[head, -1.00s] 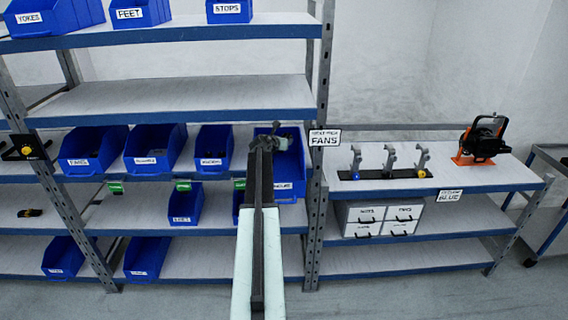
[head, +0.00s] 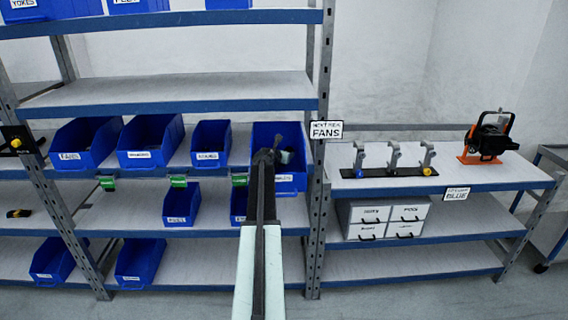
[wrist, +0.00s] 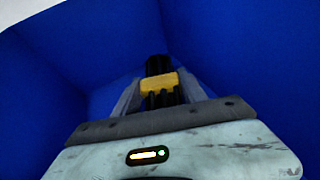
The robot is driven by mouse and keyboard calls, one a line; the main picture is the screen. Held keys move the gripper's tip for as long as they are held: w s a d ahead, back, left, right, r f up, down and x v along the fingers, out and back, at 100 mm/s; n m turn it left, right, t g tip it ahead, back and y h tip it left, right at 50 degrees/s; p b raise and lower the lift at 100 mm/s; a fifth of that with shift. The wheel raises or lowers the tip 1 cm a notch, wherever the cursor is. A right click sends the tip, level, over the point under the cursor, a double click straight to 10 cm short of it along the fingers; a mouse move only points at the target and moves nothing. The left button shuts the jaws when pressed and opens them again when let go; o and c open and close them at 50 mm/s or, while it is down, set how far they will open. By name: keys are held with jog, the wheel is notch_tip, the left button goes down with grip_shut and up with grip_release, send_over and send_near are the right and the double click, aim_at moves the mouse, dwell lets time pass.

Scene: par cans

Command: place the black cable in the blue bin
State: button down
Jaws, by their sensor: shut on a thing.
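My gripper (wrist: 160,98) is shut on a black cable (wrist: 156,66) with a yellow band or tie (wrist: 159,83) around it. In the wrist view blue bin walls (wrist: 235,45) surround the gripper and cable. In the head view my gripper (head: 277,152) is at the tall blue bin (head: 262,130) at the right end of the middle shelf row. My arm hides the bin's lower left part and some of its label. The cable is too small to make out in the head view.
Three more blue bins, one of them close by (head: 211,143), stand left of this bin. A metal shelf post and a FANS sign (head: 326,130) stand just right of it. Hooks on a black base (head: 390,172) and an orange-black device (head: 487,138) sit on the right bench.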

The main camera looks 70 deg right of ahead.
jog(key=shift+f, duration=0.6)
jog(key=c, duration=0.6)
grip_release()
jog(key=shift+c, duration=0.2)
jog(key=shift+r, duration=0.2)
jog(key=p+v, duration=0.3)
jog(key=v, duration=0.4)
jog(key=shift+a+r, duration=0.1)
jog(key=shift+a, duration=0.25)
